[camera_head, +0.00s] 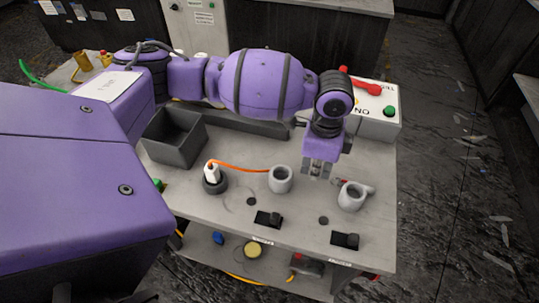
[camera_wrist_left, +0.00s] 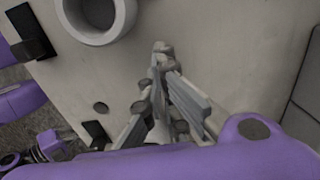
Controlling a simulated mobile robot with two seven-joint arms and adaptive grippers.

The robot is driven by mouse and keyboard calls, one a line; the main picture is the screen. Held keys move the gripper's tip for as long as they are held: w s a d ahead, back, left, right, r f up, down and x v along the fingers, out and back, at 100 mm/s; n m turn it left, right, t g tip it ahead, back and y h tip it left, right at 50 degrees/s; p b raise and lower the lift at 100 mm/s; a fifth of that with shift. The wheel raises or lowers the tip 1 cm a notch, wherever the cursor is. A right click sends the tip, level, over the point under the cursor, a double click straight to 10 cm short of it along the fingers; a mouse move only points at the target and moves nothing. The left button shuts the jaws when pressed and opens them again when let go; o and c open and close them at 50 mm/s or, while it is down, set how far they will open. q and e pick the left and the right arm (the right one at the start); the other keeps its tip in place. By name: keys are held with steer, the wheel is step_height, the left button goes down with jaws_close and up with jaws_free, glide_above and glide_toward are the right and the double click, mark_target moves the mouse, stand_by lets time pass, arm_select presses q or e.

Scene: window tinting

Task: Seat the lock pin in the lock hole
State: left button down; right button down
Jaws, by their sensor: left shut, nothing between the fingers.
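My left gripper (camera_head: 317,174) points down over the workbench, between two grey cups, with its fingers shut and empty. In the left wrist view its fingertips (camera_wrist_left: 162,50) come together above bare bench top. Two small dark round holes show in the bench top, one left of centre (camera_head: 251,201) and one further right (camera_head: 323,220); I cannot tell which is the lock hole. One hole (camera_wrist_left: 100,107) also shows in the left wrist view. A white plug-like piece (camera_head: 211,172) with an orange cord stands in a dark round holder. I cannot pick out the lock pin with certainty. My right gripper is not in view.
The grey cups, one in the middle (camera_head: 280,181) and one at right (camera_head: 352,197), flank my gripper. Black latch blocks (camera_head: 268,219) (camera_head: 345,240) lie along the front edge. A dark open bin (camera_head: 172,142) and a box with a red lever (camera_head: 377,121) stand behind.

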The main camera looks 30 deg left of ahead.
mark_target(325, 183)
arm_select(q)
steer(key=shift+f, duration=0.55)
steer(key=shift+d, duration=0.1)
steer(key=shift+w+d+r, duration=0.1)
steer(key=shift+w+d, duration=0.05)
steer(key=shift+d, duration=0.25)
steer(key=shift+w+d+p, duration=0.15)
steer(key=shift+d+p, duration=0.1)
steer(key=shift+d, duration=0.3)
steer(key=shift+w+d+p, duration=0.15)
steer(key=shift+d+p, duration=0.05)
steer(key=shift+d, duration=0.3)
